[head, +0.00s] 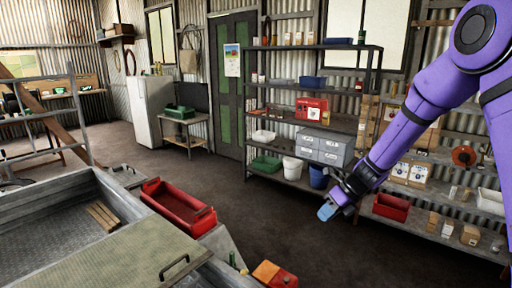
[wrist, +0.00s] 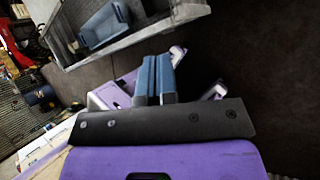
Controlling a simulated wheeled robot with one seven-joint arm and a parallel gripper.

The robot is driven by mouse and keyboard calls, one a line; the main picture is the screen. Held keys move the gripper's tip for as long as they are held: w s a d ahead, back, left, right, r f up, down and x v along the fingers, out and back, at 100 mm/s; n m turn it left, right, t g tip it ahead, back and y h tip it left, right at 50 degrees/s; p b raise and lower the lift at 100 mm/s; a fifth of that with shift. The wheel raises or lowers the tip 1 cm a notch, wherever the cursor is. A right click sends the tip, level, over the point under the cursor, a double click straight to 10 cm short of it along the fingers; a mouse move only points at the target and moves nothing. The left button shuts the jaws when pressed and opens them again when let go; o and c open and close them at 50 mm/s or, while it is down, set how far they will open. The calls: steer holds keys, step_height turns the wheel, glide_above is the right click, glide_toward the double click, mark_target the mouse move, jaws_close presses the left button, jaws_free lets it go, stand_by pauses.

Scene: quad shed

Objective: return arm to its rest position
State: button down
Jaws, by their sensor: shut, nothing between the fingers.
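My purple arm (head: 400,125) comes in from the upper right of the head view and reaches down to the left. My gripper (head: 326,211) hangs in the air in front of the shelving, with its blue fingertips pointing down. In the wrist view my gripper (wrist: 154,78) shows its two blue finger pads side by side, pressed together. Nothing shows between them.
Metal shelving (head: 310,130) with bins and boxes stands along the back wall. A grey trailer bed (head: 60,215) and a red tray (head: 178,205) fill the lower left. A red box (head: 272,274) sits at the bottom. The dark floor (head: 260,210) between them is clear.

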steer(key=s+d+r+n+t+h, duration=0.1)
steer(key=s+d+r+n+h, duration=0.1)
steer(key=s+r+n, duration=0.65)
steer(key=s+d+r+n+t+h, duration=0.1)
steer(key=s+d+r+n+h, duration=0.1)
steer(key=s+r+n, duration=0.65)
steer(key=s+d+r+n+t+h, duration=0.1)
steer(key=s+d+r+n, duration=0.1)
steer(key=s+r+n, duration=0.2)
steer(key=s+d+r+n+t+h, duration=0.1)
steer(key=s+d+r+n+h, duration=0.1)
steer(key=s+n, duration=0.6)
steer(key=shift+s+d+r+t, duration=0.3)
steer(key=shift+s+d+r, duration=0.6)
steer(key=shift+s, duration=1.15)
